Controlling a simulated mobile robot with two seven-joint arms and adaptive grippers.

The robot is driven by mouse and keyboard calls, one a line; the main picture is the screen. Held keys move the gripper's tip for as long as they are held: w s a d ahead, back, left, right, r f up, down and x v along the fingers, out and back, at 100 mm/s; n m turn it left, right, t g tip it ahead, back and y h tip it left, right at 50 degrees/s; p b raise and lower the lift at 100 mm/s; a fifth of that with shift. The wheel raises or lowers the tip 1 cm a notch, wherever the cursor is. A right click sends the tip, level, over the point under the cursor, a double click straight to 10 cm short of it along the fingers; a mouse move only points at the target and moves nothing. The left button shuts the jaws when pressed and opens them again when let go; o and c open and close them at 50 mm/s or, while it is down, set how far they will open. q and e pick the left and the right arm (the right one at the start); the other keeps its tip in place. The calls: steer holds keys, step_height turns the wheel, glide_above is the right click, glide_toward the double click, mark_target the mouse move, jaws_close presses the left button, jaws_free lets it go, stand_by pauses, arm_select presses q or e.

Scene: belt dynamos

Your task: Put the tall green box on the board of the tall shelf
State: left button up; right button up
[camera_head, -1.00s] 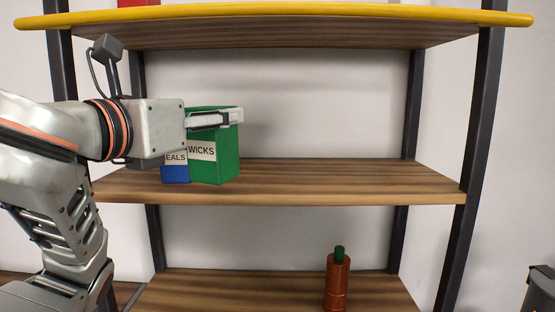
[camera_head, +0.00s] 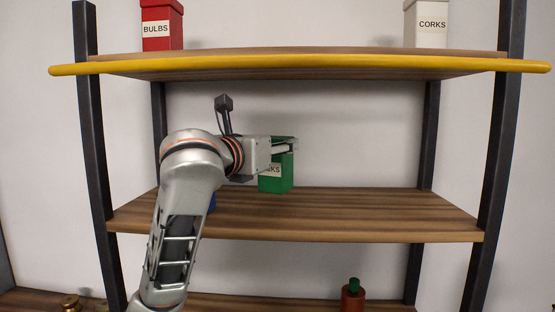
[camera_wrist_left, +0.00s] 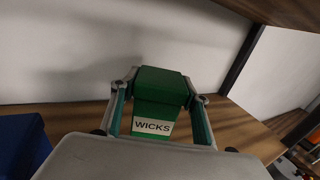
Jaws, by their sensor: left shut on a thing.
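The green box (camera_head: 275,184), labelled WICKS, is upright above the middle board (camera_head: 380,215) of the shelf. My left gripper (camera_head: 286,147) is shut on its upper part, coming in from the left. In the left wrist view the green box (camera_wrist_left: 160,103) sits between the two fingers. Its base is close to the board's back part in the head view; I cannot tell whether it touches. The upper board (camera_head: 330,54) has a yellow front edge. My right gripper is not in view.
A blue box (camera_head: 211,202) stands on the middle board, mostly hidden by my left arm; it also shows in the wrist view (camera_wrist_left: 20,145). A red BULBS box (camera_head: 160,28) and a white CORKS box (camera_head: 428,28) stand on top. The middle board's right side is clear.

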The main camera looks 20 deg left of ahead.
mark_target(279, 180)
arm_select(q)
steer(key=shift+w+f, duration=0.1)
steer(key=shift+w, duration=0.5)
step_height(279, 180, down, 2)
steer(key=shift+d+f, duration=0.1)
steer(key=shift+f, duration=0.45)
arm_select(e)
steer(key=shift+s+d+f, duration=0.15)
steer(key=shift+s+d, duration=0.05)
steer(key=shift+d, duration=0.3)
arm_select(q)
steer(key=shift+f, duration=0.15)
steer(key=o, duration=1.3)
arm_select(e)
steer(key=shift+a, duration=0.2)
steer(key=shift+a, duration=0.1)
